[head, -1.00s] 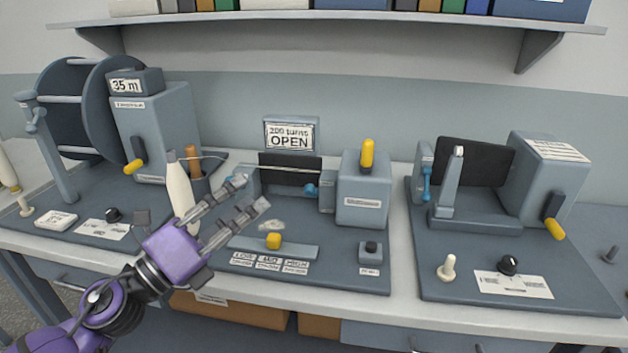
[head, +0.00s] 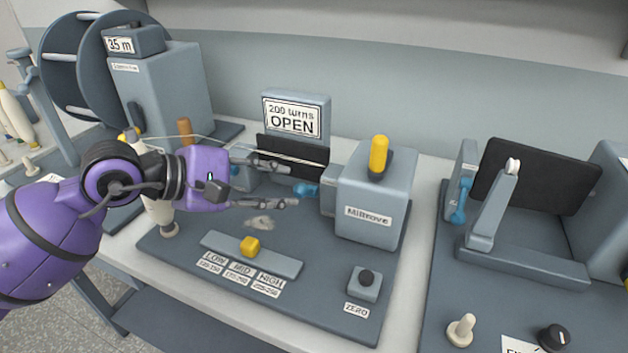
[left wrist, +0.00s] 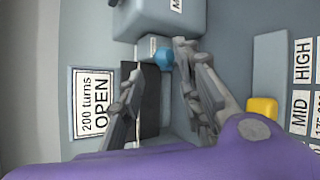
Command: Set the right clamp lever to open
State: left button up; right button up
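The middle station has a blue clamp lever (head: 306,189) on its right clamp block (head: 329,189), beside the big grey housing; it also shows in the left wrist view (left wrist: 163,57). A second blue lever (head: 235,170) is on the left clamp block, partly hidden by my gripper. My left gripper (head: 291,184) is open and empty, its fingers pointing right just short of the right lever. In the left wrist view the lever shows between the fingertips (left wrist: 158,64); I cannot tell whether they touch it. The sign (head: 292,117) reads "200 turns OPEN". My right gripper is not in view.
A yellow-handled lever (head: 379,157) stands on the housing (head: 371,205). In front are a yellow slider (head: 250,246) and a ZERO button (head: 366,278). Another station with a blue lever (head: 460,200) stands right. A white bobbin (head: 160,214) is behind my forearm.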

aim_at(304, 189)
pick_arm(q)
jog(key=p+x, duration=0.1)
jog(key=x, duration=0.5)
jog(key=shift+s+d, duration=0.1)
jog(key=shift+s, duration=0.1)
jog(key=shift+w+d+f, duration=0.25)
jog(key=shift+d+f, duration=0.05)
jog(key=shift+d, duration=0.05)
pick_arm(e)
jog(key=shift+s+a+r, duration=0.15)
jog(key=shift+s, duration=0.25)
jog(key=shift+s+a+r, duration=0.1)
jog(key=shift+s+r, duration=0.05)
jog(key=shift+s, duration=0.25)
pick_arm(q)
grip_shut()
